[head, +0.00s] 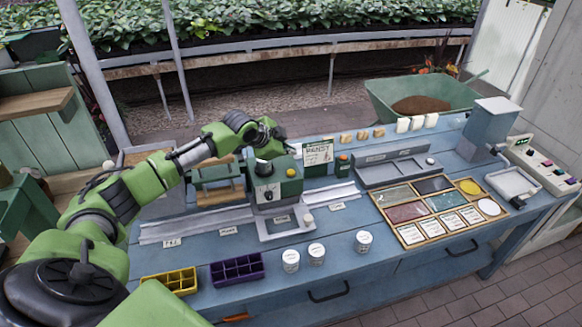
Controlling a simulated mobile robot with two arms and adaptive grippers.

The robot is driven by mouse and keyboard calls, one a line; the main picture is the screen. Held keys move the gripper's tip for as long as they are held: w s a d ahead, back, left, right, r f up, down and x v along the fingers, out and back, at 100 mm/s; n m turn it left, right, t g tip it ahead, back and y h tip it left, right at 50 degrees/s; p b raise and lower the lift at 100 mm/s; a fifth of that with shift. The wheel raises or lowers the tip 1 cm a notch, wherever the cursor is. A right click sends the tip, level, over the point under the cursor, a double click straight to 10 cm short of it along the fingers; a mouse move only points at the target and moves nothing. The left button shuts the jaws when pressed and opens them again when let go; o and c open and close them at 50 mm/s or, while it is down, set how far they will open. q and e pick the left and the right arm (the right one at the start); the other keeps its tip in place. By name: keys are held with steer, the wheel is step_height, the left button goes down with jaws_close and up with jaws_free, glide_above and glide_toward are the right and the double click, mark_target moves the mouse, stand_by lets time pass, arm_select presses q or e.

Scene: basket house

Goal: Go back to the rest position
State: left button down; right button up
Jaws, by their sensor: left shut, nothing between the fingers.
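My left arm comes in from the lower left and reaches over the blue workbench (345,215). My left gripper (270,135) is at the end of it, above and behind the green-and-grey machine (277,183) in the middle of the bench. Its fingers are small and dark here; it is shut and holds nothing. Whether it touches the machine cannot be told from this view. My right gripper is not in view.
A yellow tray (170,281) and a purple tray (237,270) lie near the front edge. Three white jars, one of them the right jar (363,242), stand nearby. A wooden sample tray (425,240), a blue-grey press (490,125) and a green wheelbarrow (385,105) are to the right.

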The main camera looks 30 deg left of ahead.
arm_select(q)
steer(key=shift+f, duration=0.1)
stand_by(0.6)
steer(key=s+d+f+g+h, duration=0.1)
steer(key=s+d+f+g, duration=0.1)
steer(key=s+d+f, duration=0.75)
steer(key=s+d+f+g+h, duration=0.15)
steer(key=s+d+f, duration=0.45)
steer(key=s+d, duration=0.6)
steer(key=s+r+n+g+y, duration=0.25)
steer(key=s+n, duration=0.55)
steer(key=s, duration=1.2)
step_height(320, 180, down, 31)
steer(key=s+g+b, duration=0.1)
steer(key=s+b, duration=0.1)
steer(key=b, duration=0.3)
steer(key=s+a+f+g+b, duration=0.1)
steer(key=s+a+f+b, duration=0.1)
steer(key=s+f, duration=1.4)
step_height(320, 180, down, 5)
steer(key=shift+s+r+y+b, duration=0.15)
steer(key=shift+s+y+b, duration=0.25)
steer(key=shift+b, duration=0.5)
